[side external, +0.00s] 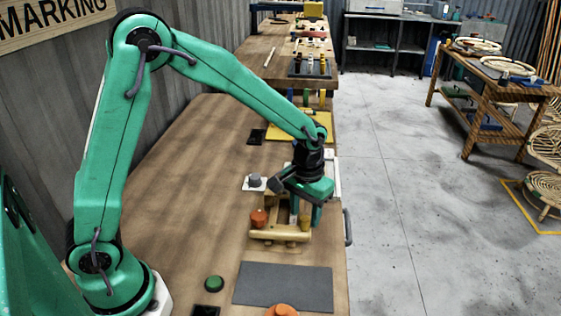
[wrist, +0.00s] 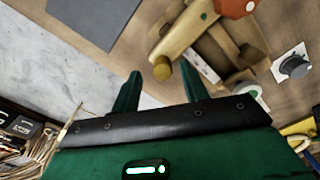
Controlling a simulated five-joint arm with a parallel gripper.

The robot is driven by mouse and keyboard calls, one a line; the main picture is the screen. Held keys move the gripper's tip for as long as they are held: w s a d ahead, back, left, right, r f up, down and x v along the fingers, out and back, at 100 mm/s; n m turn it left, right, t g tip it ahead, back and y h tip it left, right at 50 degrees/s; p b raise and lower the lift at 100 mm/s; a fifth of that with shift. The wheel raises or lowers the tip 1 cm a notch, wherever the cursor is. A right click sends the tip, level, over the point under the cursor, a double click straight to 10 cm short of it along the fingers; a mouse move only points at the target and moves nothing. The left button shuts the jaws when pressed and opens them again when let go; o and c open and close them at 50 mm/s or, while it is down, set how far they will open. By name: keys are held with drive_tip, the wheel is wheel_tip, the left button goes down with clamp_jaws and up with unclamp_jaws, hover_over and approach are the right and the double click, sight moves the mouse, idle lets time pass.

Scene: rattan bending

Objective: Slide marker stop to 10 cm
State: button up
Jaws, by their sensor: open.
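A wooden marking jig (side external: 281,236) sits on the bench, with an orange knob (side external: 259,218) at its left; the knob also shows at the top of the wrist view (wrist: 236,8). I cannot tell for sure which part is the marker stop, and no 10 cm mark is readable. My gripper (side external: 306,217) hangs over the right part of the jig, pointing down. In the wrist view my gripper (wrist: 168,73) has its two green fingers apart. The round end of a tan wooden bar (wrist: 162,69) appears between them, with no visible contact.
A grey knob on a white plate (side external: 255,182) stands behind the jig; it also shows in the wrist view (wrist: 293,67). A grey mat (side external: 284,287), a green button (side external: 214,283) and an orange object (side external: 284,310) lie nearer. The bench's right edge is close to the jig.

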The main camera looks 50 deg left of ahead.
wheel_tip(320, 180, up, 5)
drive_tip(key=shift+r, duration=0.3)
idle(0.4)
drive_tip(key=shift+s+a+r, duration=0.15)
drive_tip(key=shift+s+r, duration=0.1)
drive_tip(key=shift+r, duration=0.2)
drive_tip(key=s+a+r+m+t, duration=0.1)
drive_tip(key=s+a+r+t, duration=0.1)
drive_tip(key=s+r, duration=0.3)
drive_tip(key=s+a+r+t, duration=0.3)
drive_tip(key=s+a+r, duration=0.2)
drive_tip(key=s, duration=0.8)
drive_tip(key=shift+s+a+m+t, duration=0.15)
drive_tip(key=shift+a+m+t, duration=0.15)
drive_tip(key=shift+m, duration=0.1)
drive_tip(key=shift+o, duration=0.3)
idle(0.4)
